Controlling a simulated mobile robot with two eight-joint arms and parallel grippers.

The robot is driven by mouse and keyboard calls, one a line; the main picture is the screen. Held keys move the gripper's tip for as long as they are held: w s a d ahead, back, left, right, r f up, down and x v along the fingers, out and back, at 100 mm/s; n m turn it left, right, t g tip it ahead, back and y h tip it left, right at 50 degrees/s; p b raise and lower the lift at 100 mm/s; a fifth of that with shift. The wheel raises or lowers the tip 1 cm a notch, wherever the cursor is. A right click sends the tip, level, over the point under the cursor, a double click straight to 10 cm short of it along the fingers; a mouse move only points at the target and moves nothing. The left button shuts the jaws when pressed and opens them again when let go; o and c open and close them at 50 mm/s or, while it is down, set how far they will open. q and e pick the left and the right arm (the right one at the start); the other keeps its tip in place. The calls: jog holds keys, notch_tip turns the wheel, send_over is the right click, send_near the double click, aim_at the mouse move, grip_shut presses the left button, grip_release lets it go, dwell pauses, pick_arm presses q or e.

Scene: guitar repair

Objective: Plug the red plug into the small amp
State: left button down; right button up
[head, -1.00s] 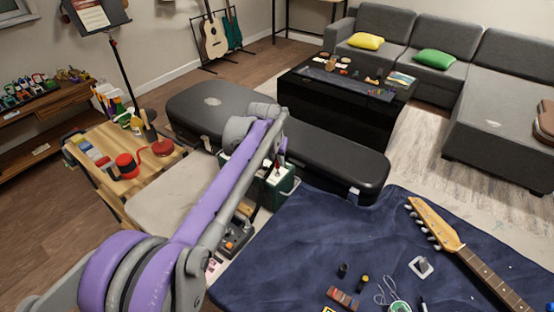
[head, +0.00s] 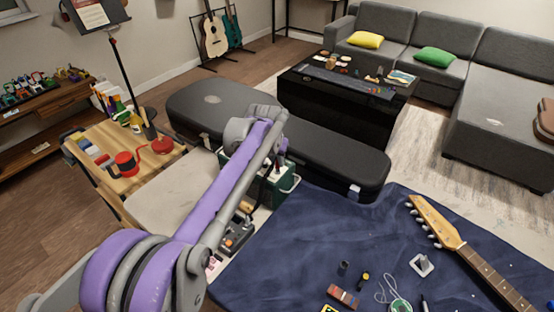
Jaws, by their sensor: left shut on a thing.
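My left arm reaches from the bottom left to a dark green box (head: 287,192) in the middle of the view. My left gripper (head: 277,168) points down at the top of this box, largely hidden by my own arm. It is shut on a small red thing that looks like the red plug; its tip is too small and covered to make out. The box may be the small amp, but I cannot tell for certain. I cannot see whether the plug touches it. My right gripper is not in view.
A long black case (head: 340,160) lies behind the box. A blue cloth (head: 300,235) with a guitar neck (head: 480,262) and small parts is at right. A pedal (head: 236,238) sits near my arm. A wooden cart (head: 110,185) with red items stands at left.

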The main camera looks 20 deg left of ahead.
pick_arm(q)
jog(key=shift+f, duration=0.55)
jog(key=shift+c, duration=1.8)
grip_release()
jog(key=shift+r+p, duration=2.35)
jog(key=shift+r, duration=1.7)
jog(key=shift+s, duration=0.15)
